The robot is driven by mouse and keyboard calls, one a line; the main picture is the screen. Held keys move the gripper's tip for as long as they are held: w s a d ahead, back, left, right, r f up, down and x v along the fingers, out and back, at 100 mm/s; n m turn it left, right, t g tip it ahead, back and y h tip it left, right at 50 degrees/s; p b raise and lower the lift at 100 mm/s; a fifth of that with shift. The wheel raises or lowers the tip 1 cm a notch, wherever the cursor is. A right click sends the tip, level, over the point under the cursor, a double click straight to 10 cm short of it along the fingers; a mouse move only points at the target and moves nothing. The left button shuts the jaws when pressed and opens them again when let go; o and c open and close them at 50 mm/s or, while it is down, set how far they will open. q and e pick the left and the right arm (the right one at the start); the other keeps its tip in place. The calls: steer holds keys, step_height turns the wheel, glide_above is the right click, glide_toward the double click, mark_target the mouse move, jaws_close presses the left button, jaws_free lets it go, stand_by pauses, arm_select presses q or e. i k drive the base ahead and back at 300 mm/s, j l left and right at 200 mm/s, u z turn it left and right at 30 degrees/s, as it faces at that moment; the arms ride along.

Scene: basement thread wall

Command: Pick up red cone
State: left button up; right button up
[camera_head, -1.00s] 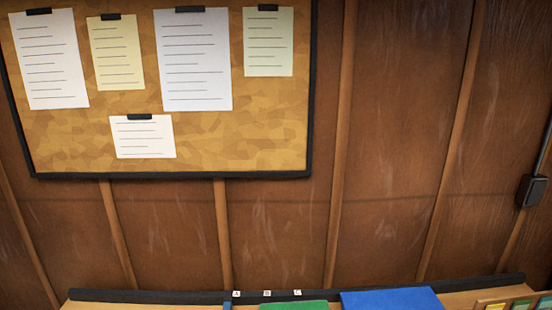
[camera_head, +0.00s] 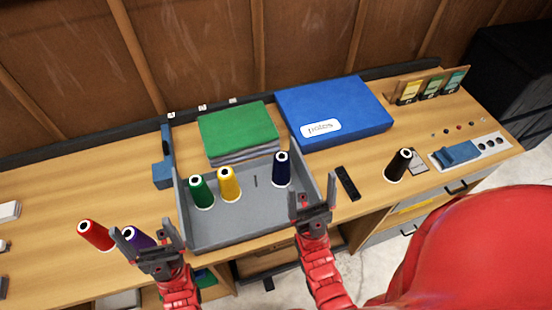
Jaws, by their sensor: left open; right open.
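The red cone (camera_head: 95,235) is a red thread spool with a pale top, standing on the wooden desk at the left, outside the tray. A purple cone (camera_head: 136,238) stands just right of it, partly hidden by my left gripper. My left gripper (camera_head: 146,238) is open, its fingers around or in front of the purple cone; I cannot tell which. My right gripper (camera_head: 313,198) is open and empty at the front right corner of the grey tray (camera_head: 240,225). The tray holds a green cone (camera_head: 200,191), a yellow cone (camera_head: 229,184) and a dark blue cone (camera_head: 282,168).
Behind the tray lie a green stack (camera_head: 238,130) and a blue box (camera_head: 333,110). A black cone (camera_head: 398,164), a black remote (camera_head: 348,183) and a power strip (camera_head: 470,152) are at the right. The desk behind the red cone is clear.

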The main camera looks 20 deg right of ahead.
mark_target(95, 233)
steer(key=u, duration=1.25)
steer(key=z, duration=1.4)
steer(key=u, duration=1.4)
